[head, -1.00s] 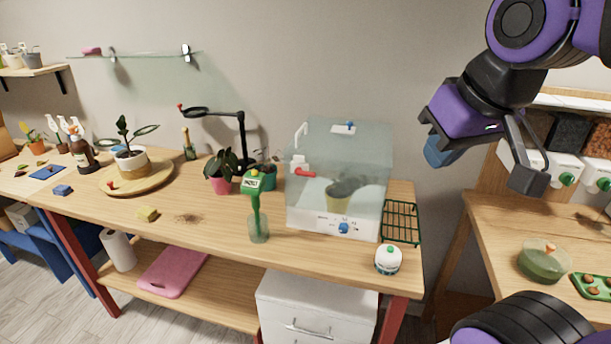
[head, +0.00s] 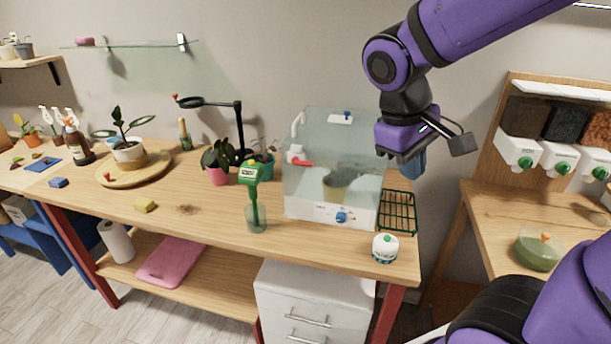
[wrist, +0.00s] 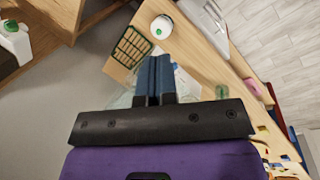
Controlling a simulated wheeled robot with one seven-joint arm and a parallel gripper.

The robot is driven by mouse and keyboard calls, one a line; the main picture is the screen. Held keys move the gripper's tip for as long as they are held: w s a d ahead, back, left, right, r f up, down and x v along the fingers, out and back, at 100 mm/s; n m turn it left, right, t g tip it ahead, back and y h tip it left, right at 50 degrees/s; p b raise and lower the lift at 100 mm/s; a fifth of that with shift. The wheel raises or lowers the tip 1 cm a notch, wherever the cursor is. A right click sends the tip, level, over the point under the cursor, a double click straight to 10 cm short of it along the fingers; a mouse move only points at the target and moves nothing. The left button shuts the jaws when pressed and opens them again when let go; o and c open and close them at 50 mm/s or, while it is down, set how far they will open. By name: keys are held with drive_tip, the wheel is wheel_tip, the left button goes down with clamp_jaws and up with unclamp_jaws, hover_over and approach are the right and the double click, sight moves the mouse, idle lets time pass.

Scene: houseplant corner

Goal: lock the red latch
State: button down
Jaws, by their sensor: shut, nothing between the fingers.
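The red latch (head: 303,162) is a small red lever lying roughly level at the left of the clear box (head: 300,205), beside a white fitting (head: 295,152). I cannot tell how it is engaged. My gripper (head: 413,166) hangs to the right of the box, above the green rack, well apart from the latch. In the wrist view my gripper's blue fingers (wrist: 154,60) are together with nothing held. They hide part of the box there, and the latch does not show in that view.
The green wire rack (head: 398,212) and a white jar (head: 384,248) are right of the box. A green scoop-like tool (head: 254,205) stands in a glass at its front left. Potted plants (head: 217,160) and a black lamp (head: 240,130) are on the left.

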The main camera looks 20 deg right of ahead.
sight(303, 162)
drive_tip(key=w+a+f+n+h, duration=0.3)
drive_tip(key=w+f+n+h, duration=0.6)
drive_tip(key=w+f+h, duration=0.3)
drive_tip(key=w+a+f+n+t, duration=0.2)
drive_tip(key=a+f+n+t, duration=0.4)
drive_tip(key=n+t, duration=0.2)
drive_tip(key=w+a+f+n+t+y, duration=0.1)
drive_tip(key=w+a+f+n+t, duration=0.2)
drive_tip(key=a+f+n+t, duration=0.3)
drive_tip(key=n+t, duration=0.3)
drive_tip(key=t, duration=0.4)
drive_tip(key=shift+w+a+f+y, duration=0.15)
drive_tip(key=shift+f+y, duration=0.1)
drive_tip(key=shift+y, duration=0.05)
drive_tip(key=x, duration=1.4)
drive_tip(key=shift+r+n, duration=0.1)
drive_tip(key=shift+n, duration=0.3)
drive_tip(key=shift+n+t+y, duration=0.3)
